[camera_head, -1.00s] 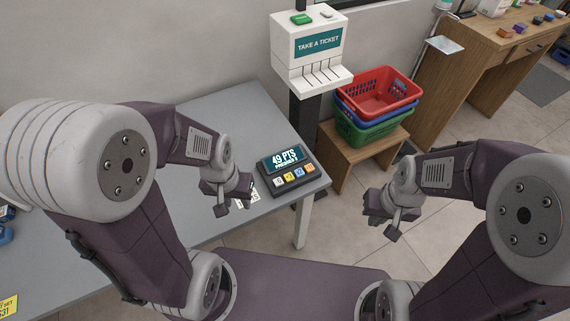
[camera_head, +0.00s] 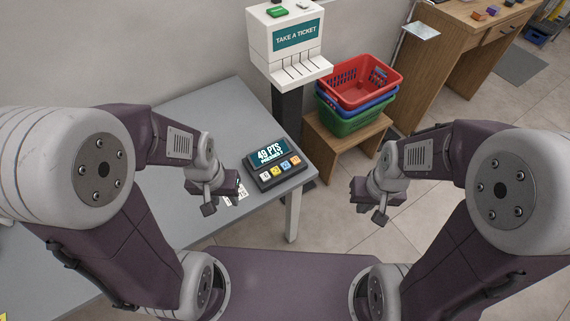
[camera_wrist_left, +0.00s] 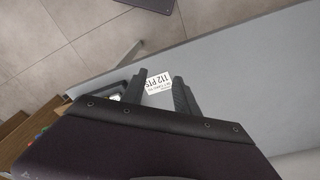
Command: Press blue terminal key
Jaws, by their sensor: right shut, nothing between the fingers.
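The dark terminal (camera_head: 268,156) stands near the right corner of the grey counter, its screen reading 49 PTS. Along its front is a row of keys: white, yellow, blue (camera_head: 286,167) and orange. The blue key is uncovered in the head view. My left gripper (camera_head: 222,203) is over the counter, to the left of and nearer than the terminal. The left wrist view shows its two fingers (camera_wrist_left: 159,94) apart with nothing gripped. My right gripper (camera_head: 368,208) is shut and empty, off the counter over the floor.
A points card (camera_head: 236,192) lies on the counter (camera_head: 205,118) left of the terminal; the wrist view reads 112 PTS on it. A white ticket machine (camera_head: 287,45) stands behind. Stacked baskets (camera_head: 350,119) sit on a wooden stool (camera_head: 325,142).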

